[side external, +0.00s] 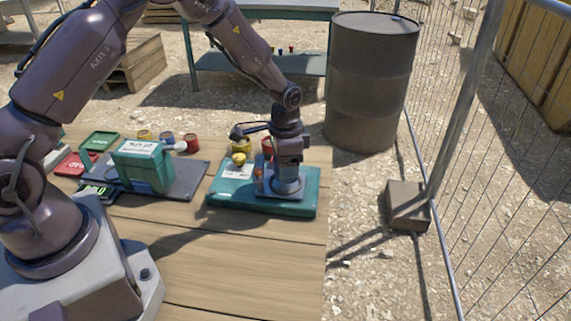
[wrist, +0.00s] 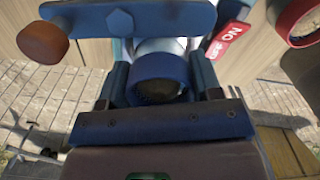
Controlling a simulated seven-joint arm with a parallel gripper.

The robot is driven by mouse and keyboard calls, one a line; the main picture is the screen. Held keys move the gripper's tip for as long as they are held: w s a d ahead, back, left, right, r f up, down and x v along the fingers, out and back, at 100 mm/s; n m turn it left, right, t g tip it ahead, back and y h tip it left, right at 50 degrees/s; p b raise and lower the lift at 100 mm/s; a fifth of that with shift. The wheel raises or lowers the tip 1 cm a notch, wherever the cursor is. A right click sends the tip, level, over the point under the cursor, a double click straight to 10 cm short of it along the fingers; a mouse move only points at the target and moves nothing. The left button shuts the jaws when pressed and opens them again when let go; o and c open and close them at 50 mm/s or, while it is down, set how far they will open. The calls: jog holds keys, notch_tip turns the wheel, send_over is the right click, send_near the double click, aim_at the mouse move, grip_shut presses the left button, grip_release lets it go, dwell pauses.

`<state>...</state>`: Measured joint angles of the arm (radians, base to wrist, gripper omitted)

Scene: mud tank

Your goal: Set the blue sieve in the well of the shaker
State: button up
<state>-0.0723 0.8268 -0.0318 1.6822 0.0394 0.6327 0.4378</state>
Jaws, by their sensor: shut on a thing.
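The blue sieve (wrist: 160,68) is a round blue ring seen between my two fingers in the wrist view. My gripper (side external: 287,178) is shut on it, low over the right part of a teal machine, which appears to be the shaker (side external: 230,192). In the side view a small blue-grey round part (side external: 287,187), likely the sieve, shows under my gripper, over a grey plate on the shaker. The well is hidden by the gripper and sieve, so I cannot tell whether the sieve is inside it or just above. My gripper (wrist: 161,84) also shows in the wrist view.
A yellow cup (side external: 241,146) and a red cup (side external: 267,146) stand close behind the shaker. A teal box (side external: 142,166) sits on a dark board to the left, with small jars behind. A blue bar (wrist: 115,18) crosses the wrist view's top. The front tabletop is clear.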

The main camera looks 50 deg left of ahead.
jog(key=shift+f, duration=1.1)
jog(key=o, duration=1.2)
jog(key=shift+o, duration=0.2)
jog(key=shift+r, duration=3.8)
jog(key=s+d+r+n+t, duration=0.2)
jog(key=s+r+n+t, duration=0.2)
jog(key=s+r, duration=1.8)
jog(key=shift+s+n+t, duration=0.4)
jog(key=shift+s+t, duration=0.4)
jog(key=shift+s, duration=0.3)
